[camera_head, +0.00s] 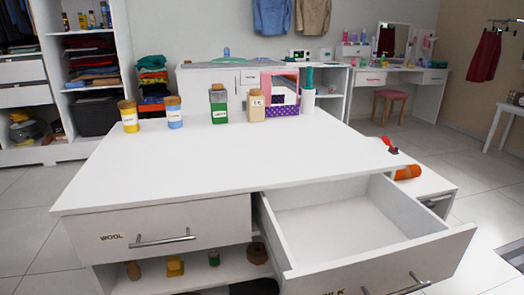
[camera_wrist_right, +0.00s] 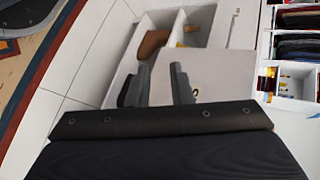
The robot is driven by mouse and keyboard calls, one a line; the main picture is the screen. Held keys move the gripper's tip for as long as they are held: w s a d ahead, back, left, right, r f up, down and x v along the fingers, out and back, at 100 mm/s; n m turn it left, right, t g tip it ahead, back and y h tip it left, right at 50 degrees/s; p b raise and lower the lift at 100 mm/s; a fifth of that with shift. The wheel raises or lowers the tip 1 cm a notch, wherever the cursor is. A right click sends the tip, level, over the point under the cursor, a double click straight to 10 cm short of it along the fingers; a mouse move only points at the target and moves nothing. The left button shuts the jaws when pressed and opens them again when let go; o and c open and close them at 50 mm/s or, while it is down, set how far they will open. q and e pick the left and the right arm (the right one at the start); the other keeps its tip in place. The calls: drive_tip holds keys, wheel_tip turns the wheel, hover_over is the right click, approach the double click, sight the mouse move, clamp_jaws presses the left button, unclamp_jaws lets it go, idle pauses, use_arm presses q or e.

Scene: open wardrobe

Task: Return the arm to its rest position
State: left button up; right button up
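My right gripper (camera_wrist_right: 160,83) shows in the right wrist view, with its two dark fingers spread apart. Nothing sits between the fingers; a pale panel and white furniture lie beyond them. Neither gripper appears in the head view, and my left gripper is in no view. In the head view a white worktable (camera_head: 215,165) stands in front of me. Its right drawer (camera_head: 345,235) is pulled open and looks empty. Its left drawer (camera_head: 165,235), labelled WOOL, is shut.
Several labelled jars, including a green one (camera_head: 218,104), and a purple-and-pink box (camera_head: 283,95) stand along the table's far edge. An orange roll (camera_head: 408,172) lies at the right. Spools sit on the lower shelf. The tabletop's middle is clear.

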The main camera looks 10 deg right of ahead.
drive_tip(key=s+a+n+h, duration=0.1)
drive_tip(key=a+n+h, duration=0.4)
drive_tip(key=n+h, duration=0.1)
wheel_tip(320, 180, up, 34)
drive_tip(key=p, duration=3.4)
drive_tip(key=shift+d+f, duration=0.2)
